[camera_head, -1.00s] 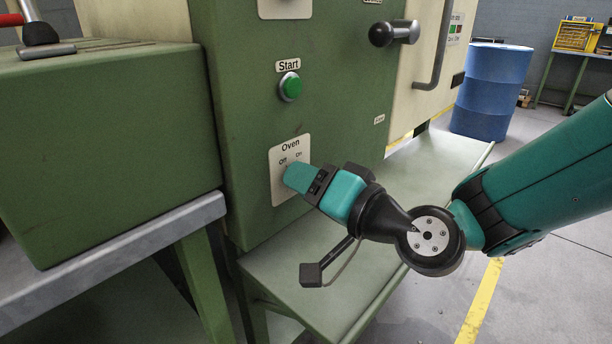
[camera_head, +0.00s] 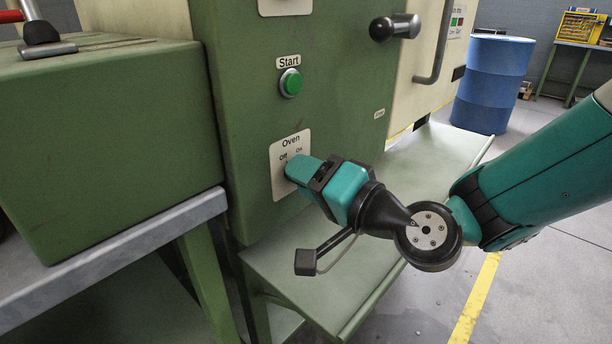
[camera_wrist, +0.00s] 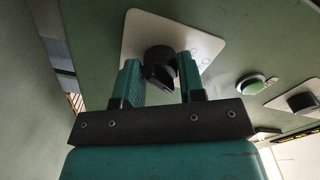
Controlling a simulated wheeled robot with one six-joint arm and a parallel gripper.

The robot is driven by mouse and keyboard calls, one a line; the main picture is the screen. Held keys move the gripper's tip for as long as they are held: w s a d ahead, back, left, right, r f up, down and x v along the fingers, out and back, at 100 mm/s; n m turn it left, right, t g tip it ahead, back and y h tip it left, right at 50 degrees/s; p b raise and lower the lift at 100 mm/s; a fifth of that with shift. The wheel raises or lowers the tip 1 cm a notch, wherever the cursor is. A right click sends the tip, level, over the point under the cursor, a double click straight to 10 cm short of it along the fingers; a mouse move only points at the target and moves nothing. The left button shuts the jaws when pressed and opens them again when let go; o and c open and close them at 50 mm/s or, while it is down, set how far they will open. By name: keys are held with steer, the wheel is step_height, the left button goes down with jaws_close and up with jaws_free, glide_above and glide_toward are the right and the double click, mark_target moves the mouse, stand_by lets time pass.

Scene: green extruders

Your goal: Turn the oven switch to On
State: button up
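The oven switch is a black knob (camera_wrist: 160,66) on a pale plate labelled Oven (camera_head: 289,142), with Off and On marks, on the green machine front. In the head view the knob is hidden behind my gripper (camera_head: 292,172), whose fingertips reach the plate's lower half. In the wrist view my gripper (camera_wrist: 160,80) has its two teal fingers apart, one on each side of the knob. The knob's raised grip sits slanted between them. I cannot tell whether either finger touches it. The knob's pointing direction against the marks is not clear.
A green Start button (camera_head: 291,83) sits above the Oven plate, and a black lever knob (camera_head: 382,28) sticks out at upper right. A green bench (camera_head: 300,262) lies below my gripper. A blue barrel (camera_head: 494,82) stands behind on the right. A green box (camera_head: 100,130) stands left.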

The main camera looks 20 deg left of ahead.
steer(key=o, duration=0.3)
steer(key=shift+o, duration=0.2)
steer(key=b+v, duration=1.3)
steer(key=v, duration=0.4)
steer(key=shift+d, duration=0.2)
